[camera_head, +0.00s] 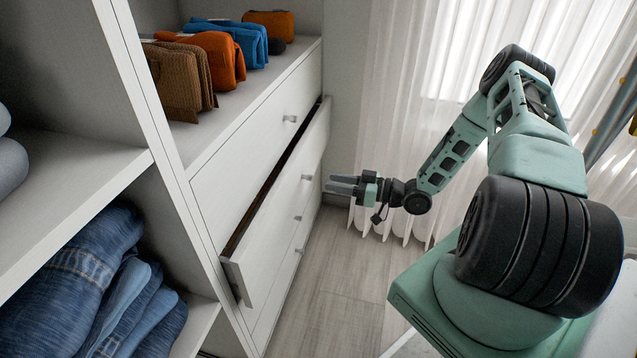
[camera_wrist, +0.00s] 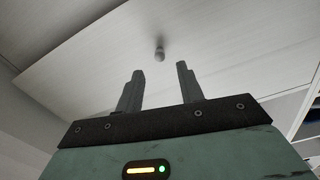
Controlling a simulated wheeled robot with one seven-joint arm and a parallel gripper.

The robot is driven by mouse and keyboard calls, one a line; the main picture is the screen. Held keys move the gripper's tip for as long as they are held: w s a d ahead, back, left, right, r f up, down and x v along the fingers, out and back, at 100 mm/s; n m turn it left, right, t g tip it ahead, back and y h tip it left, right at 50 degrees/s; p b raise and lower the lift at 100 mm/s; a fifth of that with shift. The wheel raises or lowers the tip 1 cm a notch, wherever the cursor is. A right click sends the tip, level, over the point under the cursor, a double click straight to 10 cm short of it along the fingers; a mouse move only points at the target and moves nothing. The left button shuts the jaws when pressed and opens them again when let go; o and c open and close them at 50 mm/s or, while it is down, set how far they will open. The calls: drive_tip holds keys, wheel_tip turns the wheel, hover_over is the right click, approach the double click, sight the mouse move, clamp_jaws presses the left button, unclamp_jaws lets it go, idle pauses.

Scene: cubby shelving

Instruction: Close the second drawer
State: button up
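The second drawer (camera_head: 281,198) is the white front below the top drawer, and it stands slightly open with a dark gap along its top edge. Its small grey knob (camera_head: 307,177) is on the front. In the wrist view the knob (camera_wrist: 159,54) shows beyond and between my fingertips, on a white drawer front (camera_wrist: 110,65). My gripper (camera_head: 341,185) is right of the drawer front, pointing left at it, apart from the knob. In the wrist view my gripper (camera_wrist: 160,72) has its two fingers spread with nothing between them.
The top drawer (camera_head: 255,140) is shut. Folded clothes (camera_head: 215,60) lie on the shelf above, and jeans (camera_head: 90,270) fill the left cubby. White curtains (camera_head: 395,100) hang behind my arm. The wooden floor (camera_head: 335,290) in front of the drawers is clear.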

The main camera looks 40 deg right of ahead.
drive_tip(key=shift+b+x, duration=0.45)
drive_tip(key=shift+x, duration=2.3)
